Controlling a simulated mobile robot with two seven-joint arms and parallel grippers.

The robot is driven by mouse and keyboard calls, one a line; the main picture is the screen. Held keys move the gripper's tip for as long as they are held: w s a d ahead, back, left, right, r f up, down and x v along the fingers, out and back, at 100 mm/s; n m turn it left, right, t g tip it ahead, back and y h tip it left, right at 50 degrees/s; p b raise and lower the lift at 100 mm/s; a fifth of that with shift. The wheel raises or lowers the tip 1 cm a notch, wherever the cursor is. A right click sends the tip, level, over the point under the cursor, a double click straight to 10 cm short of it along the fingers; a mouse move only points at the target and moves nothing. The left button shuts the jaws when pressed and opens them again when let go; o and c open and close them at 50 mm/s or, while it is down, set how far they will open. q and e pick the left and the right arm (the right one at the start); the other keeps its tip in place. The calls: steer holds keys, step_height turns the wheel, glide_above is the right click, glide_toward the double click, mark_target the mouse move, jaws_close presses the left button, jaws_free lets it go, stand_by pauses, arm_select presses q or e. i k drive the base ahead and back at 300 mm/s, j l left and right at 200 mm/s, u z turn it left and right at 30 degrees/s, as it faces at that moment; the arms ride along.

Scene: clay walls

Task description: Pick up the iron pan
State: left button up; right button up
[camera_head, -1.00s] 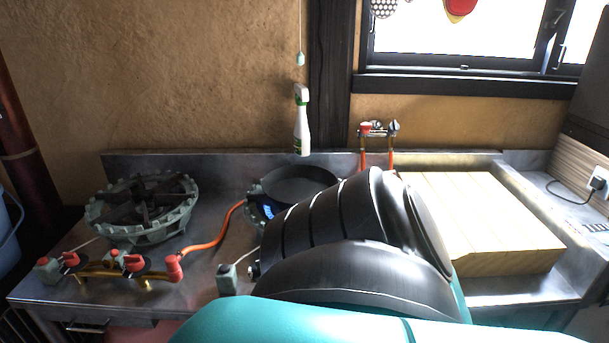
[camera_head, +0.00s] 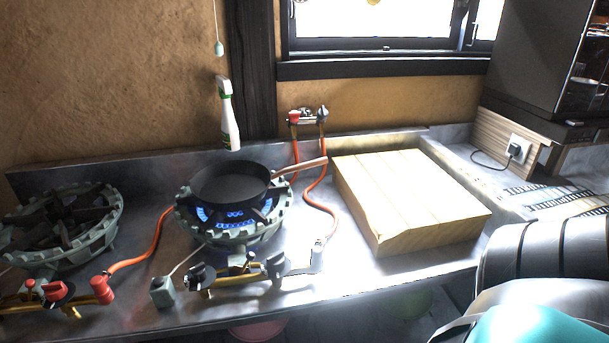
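The iron pan (camera_head: 231,185) is dark and round and sits on the lit gas burner (camera_head: 236,230), with blue flames showing under it. Its brown handle (camera_head: 300,166) points right, towards the wooden board. Nothing holds the pan. A black and teal part of my arm shows at the lower right, well away from the pan. Neither gripper's fingers are in view.
A thick wooden board (camera_head: 405,196) lies right of the pan, close to the handle's end. A second burner (camera_head: 62,222) stands at the left. Orange hoses (camera_head: 146,250) run over the metal counter. A spray bottle (camera_head: 228,115) is behind the pan.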

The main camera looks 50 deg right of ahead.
mark_target(236, 185)
steer(key=z, duration=1.1)
steer(key=l+u, duration=0.35)
steer(key=i+j, duration=0.05)
